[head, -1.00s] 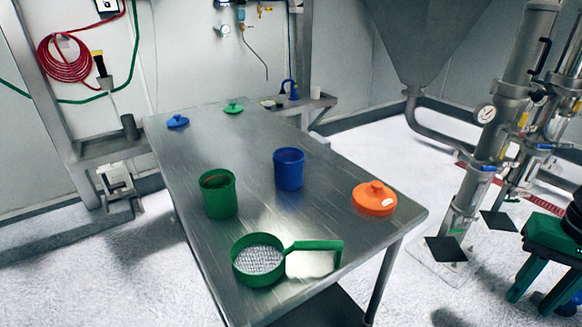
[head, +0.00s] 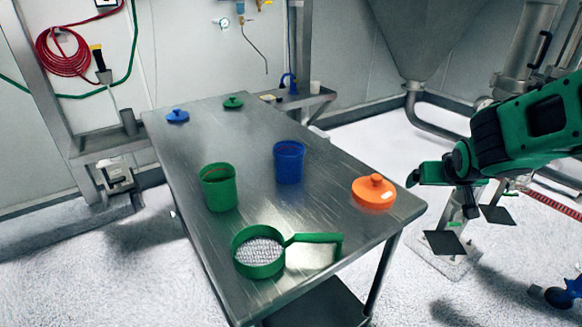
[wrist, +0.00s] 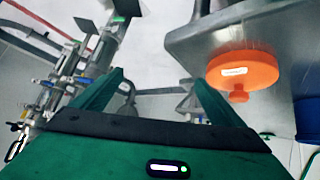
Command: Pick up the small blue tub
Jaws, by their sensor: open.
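The small blue tub (head: 289,164) stands upright and open-topped on the steel table, right of the green tub. Part of it shows at the right edge of the wrist view (wrist: 308,118). My gripper (head: 440,190) is off the table's right side, beyond the orange lid and well apart from the blue tub. In the wrist view my gripper (wrist: 155,85) has its two green fingers spread, with nothing between them.
The steel table (head: 220,135) also holds a green tub (head: 219,188), a green sieve (head: 258,252) with a handle, an orange lid (head: 373,192), a blue lid (head: 177,116) and a green lid (head: 233,102). The orange lid lies between my gripper and the blue tub.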

